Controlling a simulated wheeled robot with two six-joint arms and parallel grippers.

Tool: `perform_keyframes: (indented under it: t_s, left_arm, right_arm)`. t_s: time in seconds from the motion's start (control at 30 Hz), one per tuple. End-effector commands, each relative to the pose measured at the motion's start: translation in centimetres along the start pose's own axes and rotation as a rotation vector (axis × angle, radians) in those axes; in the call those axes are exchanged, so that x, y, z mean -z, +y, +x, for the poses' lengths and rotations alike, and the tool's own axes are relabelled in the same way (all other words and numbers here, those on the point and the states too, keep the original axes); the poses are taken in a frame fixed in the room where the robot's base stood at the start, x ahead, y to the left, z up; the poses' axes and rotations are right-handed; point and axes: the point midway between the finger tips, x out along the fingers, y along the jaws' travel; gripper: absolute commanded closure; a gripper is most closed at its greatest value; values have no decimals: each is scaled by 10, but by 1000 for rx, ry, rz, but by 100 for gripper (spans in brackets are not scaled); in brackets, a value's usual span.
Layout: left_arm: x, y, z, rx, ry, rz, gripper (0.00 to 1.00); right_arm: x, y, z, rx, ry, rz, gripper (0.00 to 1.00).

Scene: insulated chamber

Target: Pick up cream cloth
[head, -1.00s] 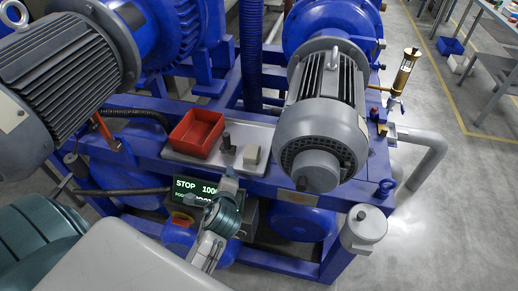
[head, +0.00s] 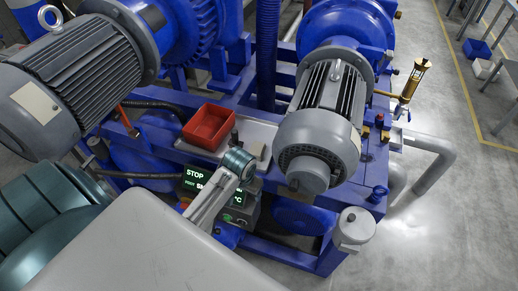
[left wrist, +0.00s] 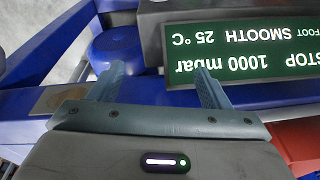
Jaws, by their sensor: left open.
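The cream cloth (head: 257,149) looks like a small folded pale block. It lies on the grey metal plate on the blue frame in the head view, right of the red bin. My left gripper (head: 240,162) is just in front of and left of the cloth, with its fingers hard to make out there. In the left wrist view, my left gripper (left wrist: 158,82) has its two fingers spread apart with nothing between them. I do not see the cloth in that view. My right gripper is not in view.
The red bin (head: 190,133) stands on the plate. A dark peg (head: 234,134) is between bin and cloth. A large grey motor (head: 322,125) is close on the right. The display (head: 195,180) is below the plate, and it also shows upside down in the left wrist view (left wrist: 245,50).

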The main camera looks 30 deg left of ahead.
Motion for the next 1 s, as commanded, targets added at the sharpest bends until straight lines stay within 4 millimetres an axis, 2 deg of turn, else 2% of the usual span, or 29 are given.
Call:
perform_keyframes:
  t_s: [0.03, 0.2, 0.4, 0.5, 0.6, 0.73, 1.0]
  left_arm:
    - [23, -5, -10, 2, -5, -16, 29]
    - [86, -19, -36, -4, -58, -79, 29]
    - [151, -37, -65, -16, -118, -159, 29]
    - [175, -44, -81, -25, -142, -190, 29]
    - [189, -49, -91, -31, -158, -210, 29]
    - [194, -51, -93, -35, -168, -220, 29]
    - [188, -50, -65, -34, -168, -219, 29]
  right_arm:
    - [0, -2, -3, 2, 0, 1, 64]
    - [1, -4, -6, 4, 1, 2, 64]
    - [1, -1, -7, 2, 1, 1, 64]
    - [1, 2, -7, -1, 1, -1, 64]
    - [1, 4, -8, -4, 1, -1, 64]
    - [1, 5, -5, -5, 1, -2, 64]
    - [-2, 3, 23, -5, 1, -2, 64]
